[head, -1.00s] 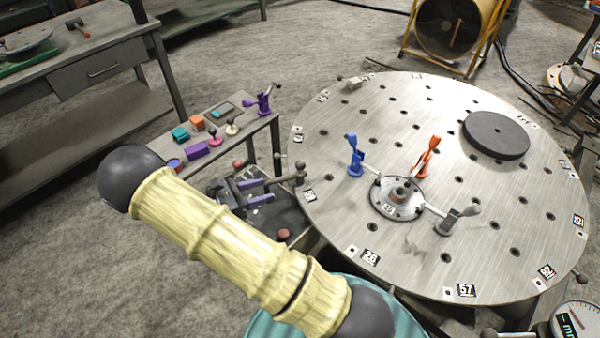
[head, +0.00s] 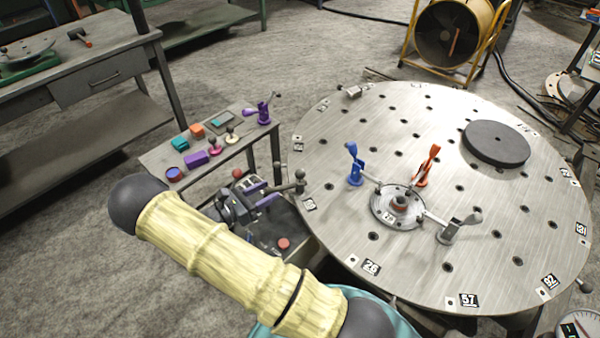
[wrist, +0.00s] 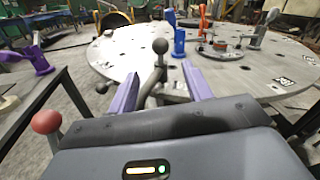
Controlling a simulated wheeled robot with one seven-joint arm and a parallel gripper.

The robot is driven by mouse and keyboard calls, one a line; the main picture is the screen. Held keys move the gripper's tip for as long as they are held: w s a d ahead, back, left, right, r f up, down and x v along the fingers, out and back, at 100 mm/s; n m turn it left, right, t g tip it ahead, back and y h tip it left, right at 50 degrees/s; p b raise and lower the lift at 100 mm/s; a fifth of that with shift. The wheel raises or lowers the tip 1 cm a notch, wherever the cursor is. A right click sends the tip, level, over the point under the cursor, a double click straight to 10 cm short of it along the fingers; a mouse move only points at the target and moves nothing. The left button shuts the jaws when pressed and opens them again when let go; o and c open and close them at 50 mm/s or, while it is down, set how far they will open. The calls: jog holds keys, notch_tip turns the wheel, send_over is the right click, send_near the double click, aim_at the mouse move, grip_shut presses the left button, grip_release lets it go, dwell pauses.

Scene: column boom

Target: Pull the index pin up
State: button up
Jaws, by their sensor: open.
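The likely index pin is a dark grey ball-topped knob (head: 299,175) on a short stem at the left rim of the round steel table (head: 345,240). In the wrist view the ball knob (wrist: 160,46) stands upright just beyond my fingers, its stem running down between them. My gripper (head: 273,191) has two purple fingers, spread apart and empty, close to the stem on its left. In the wrist view my gripper (wrist: 160,85) has one finger on each side of the stem. I cannot tell whether either finger touches it. The pin's lower end is hidden.
Blue (head: 354,166) and orange (head: 427,166) clamps and a grey clamp (head: 461,229) surround a round flange (head: 381,213) on the table. A dark disc (head: 497,142) lies farther right. A small bench (head: 160,158) with small parts stands left of my gripper.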

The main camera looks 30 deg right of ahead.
aim_at(300, 174)
jog(key=d, duration=0.4)
jog(key=w+d+p, duration=0.1)
jog(key=d, duration=0.3)
jog(key=w+d, duration=0.1)
jog(key=d, duration=0.3)
jog(key=shift+d, duration=0.2)
jog(key=shift+c, duration=0.2)
